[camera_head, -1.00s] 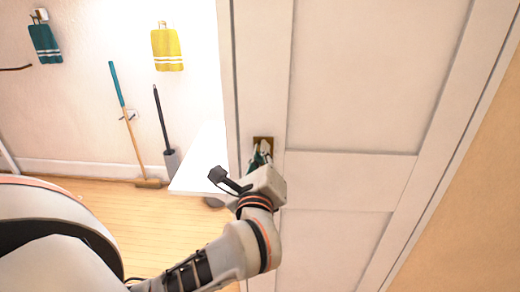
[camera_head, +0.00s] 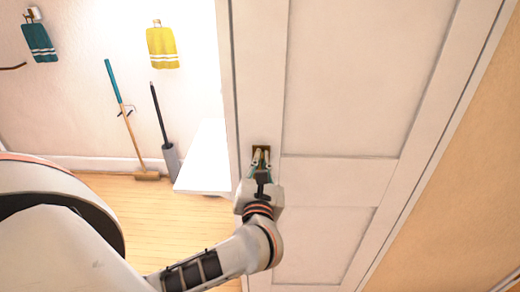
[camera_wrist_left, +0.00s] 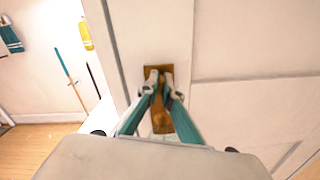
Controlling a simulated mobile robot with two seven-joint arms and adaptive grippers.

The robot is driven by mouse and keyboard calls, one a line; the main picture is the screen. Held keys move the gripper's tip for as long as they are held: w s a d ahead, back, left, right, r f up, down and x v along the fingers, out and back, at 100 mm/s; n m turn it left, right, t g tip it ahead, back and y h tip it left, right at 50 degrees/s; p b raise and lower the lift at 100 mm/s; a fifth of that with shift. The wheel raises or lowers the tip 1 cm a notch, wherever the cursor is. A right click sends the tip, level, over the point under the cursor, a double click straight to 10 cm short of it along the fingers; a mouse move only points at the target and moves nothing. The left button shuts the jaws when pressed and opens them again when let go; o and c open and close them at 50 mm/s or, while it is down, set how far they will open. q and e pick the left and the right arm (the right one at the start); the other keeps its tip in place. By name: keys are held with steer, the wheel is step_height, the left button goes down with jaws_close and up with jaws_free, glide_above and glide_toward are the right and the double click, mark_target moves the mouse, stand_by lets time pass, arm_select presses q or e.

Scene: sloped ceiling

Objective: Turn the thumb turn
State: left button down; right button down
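The thumb turn's brass plate (camera_head: 261,149) is set near the edge of the pale panelled door (camera_head: 340,180); it also shows in the left wrist view (camera_wrist_left: 158,119), slightly tilted. My left gripper (camera_head: 261,156) is at the plate, its fingertips spread over the plate's upper part. In the left wrist view the two fingers (camera_wrist_left: 161,86) lean toward each other with a narrow gap between the tips. The turning piece is mostly hidden by the fingertips, so I cannot tell whether they grip it. My right gripper is not in view.
A white low surface (camera_head: 204,160) stands left of the door. A broom (camera_head: 126,120) and a dark-handled brush (camera_head: 160,120) lean on the wall. Teal (camera_head: 39,42) and yellow (camera_head: 162,47) towels hang above. The wooden floor (camera_head: 150,205) at left is clear.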

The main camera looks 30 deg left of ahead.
arm_select(q)
steer(key=shift+m+p, duration=0.4)
steer(key=shift+m, duration=0.1)
steer(key=shift+m+p, duration=0.3)
steer(key=shift+m, duration=0.2)
steer(key=shift+m+p, duration=0.35)
steer(key=shift+m, duration=0.55)
steer(key=shift+d+f+m, duration=0.1)
steer(key=shift+m, duration=0.3)
steer(key=m, duration=0.2)
steer(key=shift+m, duration=0.4)
steer(key=m, duration=0.3)
steer(key=shift+f+m, duration=0.1)
steer(key=shift+m, duration=1.1)
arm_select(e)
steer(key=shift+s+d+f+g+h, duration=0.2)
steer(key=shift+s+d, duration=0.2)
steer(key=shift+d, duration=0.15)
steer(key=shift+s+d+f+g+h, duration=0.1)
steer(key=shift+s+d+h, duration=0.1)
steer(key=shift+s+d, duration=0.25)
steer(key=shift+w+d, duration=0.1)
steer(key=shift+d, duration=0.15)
